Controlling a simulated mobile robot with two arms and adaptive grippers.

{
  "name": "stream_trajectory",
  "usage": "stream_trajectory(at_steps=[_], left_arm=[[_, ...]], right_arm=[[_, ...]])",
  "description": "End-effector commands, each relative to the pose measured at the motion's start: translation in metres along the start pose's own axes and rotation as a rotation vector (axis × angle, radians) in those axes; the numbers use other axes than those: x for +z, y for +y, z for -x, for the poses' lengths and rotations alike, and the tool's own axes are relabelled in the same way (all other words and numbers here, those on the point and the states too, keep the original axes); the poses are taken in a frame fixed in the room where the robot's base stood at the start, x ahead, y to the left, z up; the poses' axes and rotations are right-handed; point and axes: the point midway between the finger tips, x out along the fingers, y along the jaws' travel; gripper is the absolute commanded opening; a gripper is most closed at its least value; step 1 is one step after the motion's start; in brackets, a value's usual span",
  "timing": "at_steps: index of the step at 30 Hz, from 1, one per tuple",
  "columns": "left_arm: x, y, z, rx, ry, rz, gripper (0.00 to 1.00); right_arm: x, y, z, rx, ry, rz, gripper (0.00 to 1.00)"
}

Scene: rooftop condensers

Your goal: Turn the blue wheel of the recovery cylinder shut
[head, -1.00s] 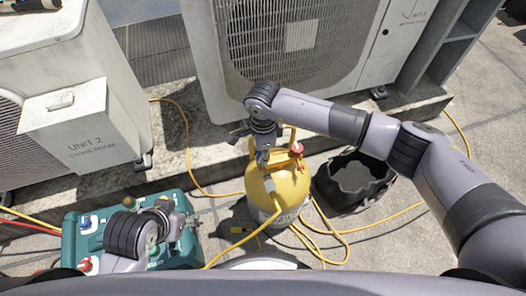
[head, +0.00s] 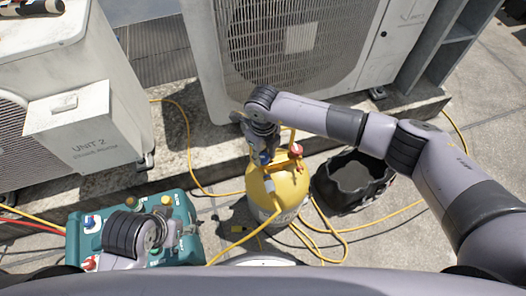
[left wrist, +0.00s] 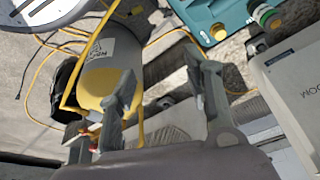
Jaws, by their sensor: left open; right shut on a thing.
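The yellow recovery cylinder (head: 289,188) stands upright on the paving, with a red wheel (head: 296,150) at the right of its top. My right gripper (head: 268,162) reaches down onto the left of the cylinder's top and is shut on the blue wheel. The gripper hides most of that wheel, so its turn position cannot be told. My left gripper (left wrist: 165,95) is open and empty in the left wrist view. The cylinder (left wrist: 122,45) shows there behind and beside its left finger.
A teal machine (head: 85,243) with several knobs stands at the lower left, beneath my left arm. A black open bag (head: 340,205) sits right of the cylinder. Yellow hoses (head: 335,233) loop over the paving. Outdoor units (head: 215,95) stand behind on a concrete ledge.

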Motion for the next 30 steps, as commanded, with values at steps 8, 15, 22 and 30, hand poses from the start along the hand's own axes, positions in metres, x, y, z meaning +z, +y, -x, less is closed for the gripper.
stream_trajectory(at_steps=[8,15,22,30], left_arm=[[-0.003,0.0,-0.014,0.001,-0.012,-0.002,0.46],[0.001,0.002,-0.052,0.005,-0.032,-0.004,0.46],[0.012,0.004,-0.091,0.009,-0.052,-0.007,0.46],[0.032,0.007,-0.133,0.013,-0.077,-0.011,0.46]], right_arm=[[-0.001,0.0,0.002,-0.001,0.002,-0.264,0.03],[0.0,-0.001,0.002,-0.002,0.0,-0.492,0.03],[0.0,0.0,0.003,-0.001,0.001,-0.71,0.03],[0.0,0.0,0.002,0.0,0.0,-0.941,0.03]])
